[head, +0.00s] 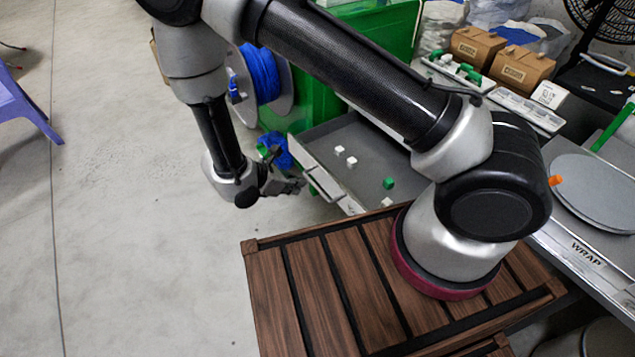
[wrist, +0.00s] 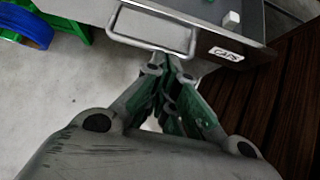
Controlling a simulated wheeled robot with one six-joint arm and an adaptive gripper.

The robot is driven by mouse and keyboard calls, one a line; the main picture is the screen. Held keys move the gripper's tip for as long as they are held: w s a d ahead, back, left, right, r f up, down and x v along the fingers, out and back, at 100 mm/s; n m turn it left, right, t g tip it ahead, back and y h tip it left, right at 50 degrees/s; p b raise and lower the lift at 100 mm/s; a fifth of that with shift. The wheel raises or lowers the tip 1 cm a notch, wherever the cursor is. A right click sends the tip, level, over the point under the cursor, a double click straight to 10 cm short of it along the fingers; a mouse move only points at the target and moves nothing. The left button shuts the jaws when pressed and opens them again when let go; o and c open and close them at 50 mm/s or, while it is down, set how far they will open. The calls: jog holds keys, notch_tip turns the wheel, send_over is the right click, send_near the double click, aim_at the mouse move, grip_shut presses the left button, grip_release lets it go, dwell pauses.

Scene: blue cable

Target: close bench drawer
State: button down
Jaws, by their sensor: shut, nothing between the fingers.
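The bench drawer (head: 362,150) is pulled out from the bench, and its grey tray shows in the head view with several small white and green blocks inside. Its front carries a pale bar handle (head: 324,184). In the wrist view the handle (wrist: 152,39) is a wide loop near the top, beside a label reading "CAPS" (wrist: 226,54) on the drawer front. My gripper (head: 298,184) is shut and empty, just outside the drawer front. In the wrist view its fingertips (wrist: 172,60) are at the handle's lower bar; I cannot tell whether they touch it.
A spool of blue cable (head: 262,75) stands by a green cabinet (head: 312,105) behind my gripper. A brown slatted wooden surface (head: 310,290) lies in front of the drawer, under my arm's base. Open concrete floor (head: 120,200) spreads to the left.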

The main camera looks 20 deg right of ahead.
aim_at(315, 184)
jog(key=x, duration=0.6)
jog(key=shift+s, duration=0.1)
jog(key=shift+w+d+r, duration=0.1)
jog(key=shift+w+d, duration=0.1)
jog(key=shift+d, duration=0.35)
jog(key=shift+w+d+r, duration=0.1)
jog(key=shift+w+d, duration=0.1)
jog(key=shift+d, duration=0.4)
jog(key=shift+w+d, duration=0.25)
jog(key=shift+d, duration=0.4)
jog(key=shift+d, duration=0.1)
